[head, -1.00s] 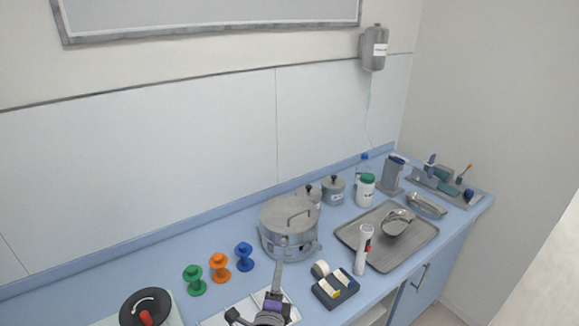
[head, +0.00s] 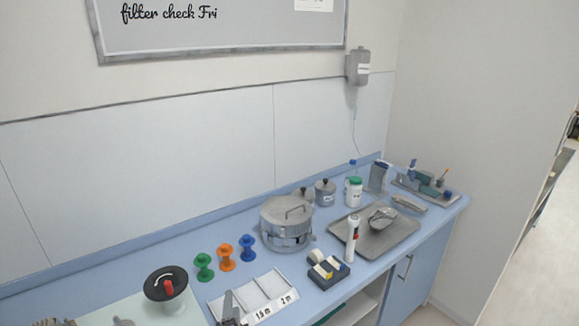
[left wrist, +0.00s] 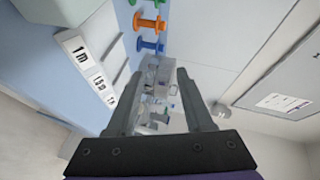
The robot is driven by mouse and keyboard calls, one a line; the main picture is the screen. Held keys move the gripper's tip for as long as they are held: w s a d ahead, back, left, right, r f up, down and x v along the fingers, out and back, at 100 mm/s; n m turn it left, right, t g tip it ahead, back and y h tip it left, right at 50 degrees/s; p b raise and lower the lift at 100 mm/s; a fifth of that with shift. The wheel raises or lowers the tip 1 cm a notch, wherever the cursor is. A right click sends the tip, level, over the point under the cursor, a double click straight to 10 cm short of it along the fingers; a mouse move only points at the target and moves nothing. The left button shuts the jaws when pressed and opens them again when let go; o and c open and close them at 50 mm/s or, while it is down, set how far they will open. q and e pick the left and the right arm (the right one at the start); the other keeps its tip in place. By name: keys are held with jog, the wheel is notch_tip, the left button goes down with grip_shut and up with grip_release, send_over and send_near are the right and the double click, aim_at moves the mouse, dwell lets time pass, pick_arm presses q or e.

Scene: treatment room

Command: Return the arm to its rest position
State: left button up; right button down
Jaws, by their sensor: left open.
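The tray's labels (left wrist: 85,55) show beyond the left finger. My right gripper is in neither view.
Green (head: 203,267), orange (head: 227,258) and blue (head: 248,248) spools stand behind the tray. A steel pot (head: 287,222), a tape box (head: 328,275), an upright white tube (head: 352,240) and a metal tray (head: 400,243) are to the right. A black-topped scale-like device (head: 166,284) stands left.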

pick_arm(q)
jog(key=s+a+f+n+g+y, duration=0.2)
jog(key=s+a+n+g, duration=0.1)
jog(key=s+a+n, duration=0.25)
jog(key=s+f+n+g+h, duration=0.2)
jog(key=s+n+g, duration=0.1)
jog(key=s, duration=0.5)
jog(key=s+d+f+n+g+h, duration=0.1)
jog(key=s+f+n+g+h, duration=0.1)
jog(key=s+n, duration=0.3)
jog(key=s+f+g, duration=0.1)
jog(key=s, duration=0.2)
jog(key=shift+d+g+h, duration=0.2)
jog(key=shift+g+h, duration=0.1)
jog(key=shift+f, duration=0.1)
